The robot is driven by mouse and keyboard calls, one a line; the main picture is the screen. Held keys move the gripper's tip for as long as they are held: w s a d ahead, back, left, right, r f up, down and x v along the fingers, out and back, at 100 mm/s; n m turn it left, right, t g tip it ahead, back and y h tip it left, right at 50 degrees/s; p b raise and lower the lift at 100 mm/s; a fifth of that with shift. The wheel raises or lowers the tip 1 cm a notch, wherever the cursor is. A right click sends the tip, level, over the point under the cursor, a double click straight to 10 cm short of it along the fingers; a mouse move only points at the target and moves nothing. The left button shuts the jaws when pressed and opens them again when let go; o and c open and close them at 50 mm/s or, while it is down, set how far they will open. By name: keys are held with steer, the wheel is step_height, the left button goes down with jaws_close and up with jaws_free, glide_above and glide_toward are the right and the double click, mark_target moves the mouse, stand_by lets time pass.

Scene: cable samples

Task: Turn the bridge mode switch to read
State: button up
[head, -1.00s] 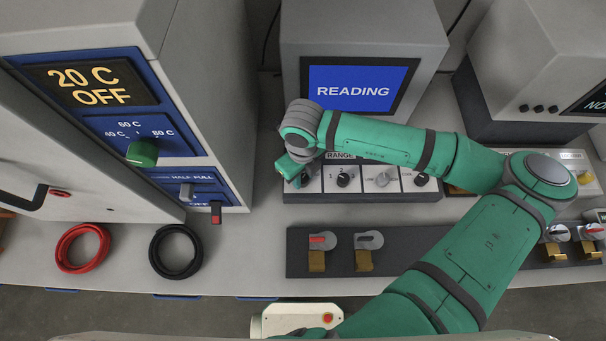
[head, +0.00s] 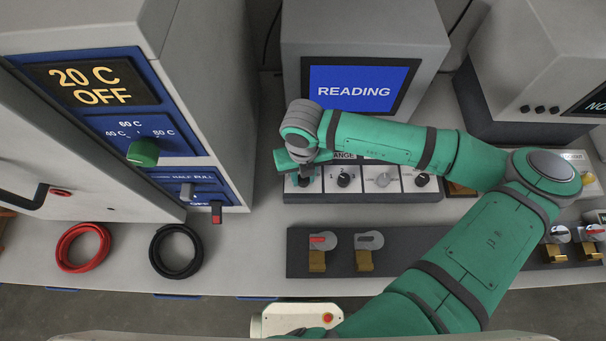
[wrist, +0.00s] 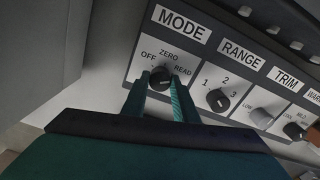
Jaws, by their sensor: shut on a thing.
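The mode switch (wrist: 160,76) is a small black round knob below the MODE label in the wrist view, with OFF, ZERO and READ printed around it. My gripper (wrist: 160,88) is shut on this knob, one green finger on each side. The knob's pointer is too small and dark to tell for sure where it points. The bridge screen (head: 353,91) reads READING in white on blue.
The range knob (wrist: 218,99) is close to the right of my fingers, then the trim knob (wrist: 262,117). A dark clamp block (head: 340,262) stands in front. A red cable coil (head: 82,248) and a black coil (head: 176,251) lie left, by the open oven door (head: 80,150).

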steer(key=o, duration=1.1)
steer(key=shift+c, duration=0.2)
step_height(320, 180, up, 11)
